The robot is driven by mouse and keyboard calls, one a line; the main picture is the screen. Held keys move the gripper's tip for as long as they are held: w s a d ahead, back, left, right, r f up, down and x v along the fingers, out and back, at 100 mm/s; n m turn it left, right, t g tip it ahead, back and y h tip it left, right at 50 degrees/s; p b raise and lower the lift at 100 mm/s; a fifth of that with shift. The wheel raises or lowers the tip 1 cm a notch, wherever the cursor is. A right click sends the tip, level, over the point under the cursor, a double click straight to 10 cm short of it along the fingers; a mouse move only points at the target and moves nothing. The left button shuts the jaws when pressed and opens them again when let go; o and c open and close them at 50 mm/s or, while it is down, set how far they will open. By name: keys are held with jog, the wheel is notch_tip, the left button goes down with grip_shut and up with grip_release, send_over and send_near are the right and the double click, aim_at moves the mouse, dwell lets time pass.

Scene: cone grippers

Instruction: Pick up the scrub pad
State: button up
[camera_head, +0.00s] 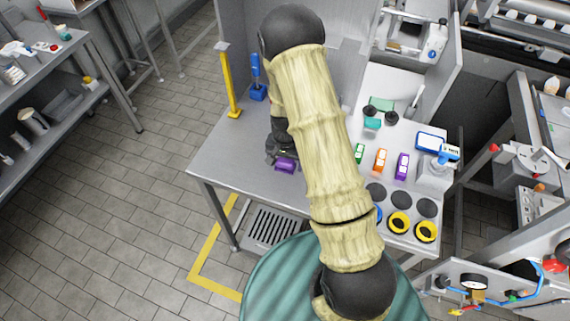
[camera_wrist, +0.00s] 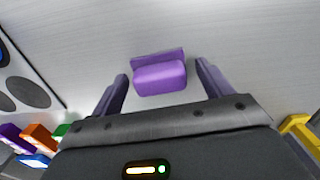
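A purple block with a darker purple flat layer along one side, which looks like the scrub pad (camera_wrist: 160,78), lies on the grey metal table. In the head view the pad (camera_head: 286,166) shows just below my gripper (camera_head: 279,152), near the table's front left. In the wrist view my gripper (camera_wrist: 161,71) is open, its two fingers on either side of the pad's outline. A gap shows on each side, and no finger visibly touches it. How high the fingers are above the table is hard to tell.
Green, orange and purple small boxes (camera_head: 381,160) stand to the right, beside dark discs and yellow-rimmed rings (camera_head: 399,223). A yellow post (camera_head: 231,84) and a blue tool (camera_head: 257,78) stand at the back left. The table (camera_head: 225,150) is clear left of the pad.

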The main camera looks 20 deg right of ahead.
aim_at(285, 161)
jog(key=c, duration=0.8)
jog(key=shift+r, duration=0.1)
notch_tip(285, 161, up, 10)
jog(key=shift+f+b, duration=0.1)
jog(key=shift+b, duration=0.85)
jog(key=o, duration=0.4)
jog(key=c, duration=0.3)
jog(key=shift+a, duration=0.1)
